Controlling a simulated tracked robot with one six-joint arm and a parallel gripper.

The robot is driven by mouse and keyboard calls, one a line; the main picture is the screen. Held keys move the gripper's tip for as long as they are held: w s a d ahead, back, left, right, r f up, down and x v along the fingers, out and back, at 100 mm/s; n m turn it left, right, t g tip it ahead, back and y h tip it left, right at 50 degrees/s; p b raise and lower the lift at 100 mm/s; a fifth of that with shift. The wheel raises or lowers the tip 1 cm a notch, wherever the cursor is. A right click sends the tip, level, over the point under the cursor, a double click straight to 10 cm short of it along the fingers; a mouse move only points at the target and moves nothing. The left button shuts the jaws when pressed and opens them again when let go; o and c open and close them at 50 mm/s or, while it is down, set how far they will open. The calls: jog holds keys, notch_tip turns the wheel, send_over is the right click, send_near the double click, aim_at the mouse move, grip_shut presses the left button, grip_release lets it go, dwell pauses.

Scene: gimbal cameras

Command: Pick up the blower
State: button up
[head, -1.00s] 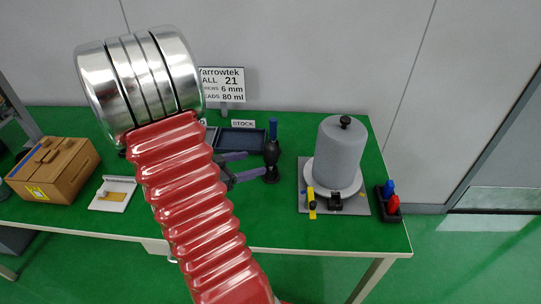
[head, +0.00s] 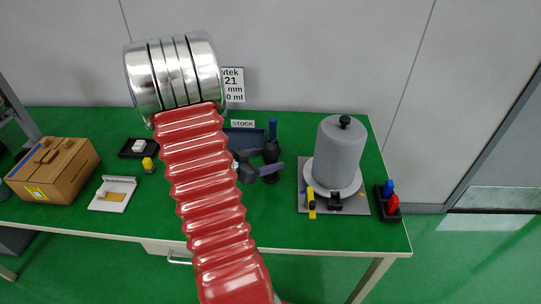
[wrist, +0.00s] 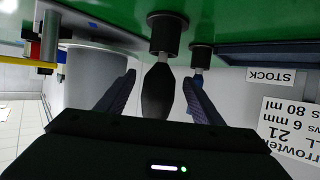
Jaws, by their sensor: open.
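The blower is a dark, black bulb (wrist: 158,92) standing in a round black holder (wrist: 167,34), upside down in the wrist view. In the head view the blower (head: 271,151) is small and partly hidden by my fingers, towards the back of the green table. My gripper (wrist: 159,78) is open, with one dark purple finger on each side of the blower. Gaps show between the bulb and both fingers in the wrist view. My gripper also shows in the head view (head: 275,161), its fingers spread around the blower.
A blue-handled tool (head: 273,127) stands in a second black holder (wrist: 201,57) close behind the blower. A dark tray (head: 243,139) lies to the left. A grey cylinder (head: 340,152) stands on a grey plate to the right.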

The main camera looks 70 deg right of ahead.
jog(key=shift+x, duration=2.6)
jog(key=shift+r, duration=0.15)
jog(key=c, duration=1.2)
jog(key=shift+r, duration=0.15)
notch_tip(320, 180, up, 10)
jog(key=shift+f, duration=0.1)
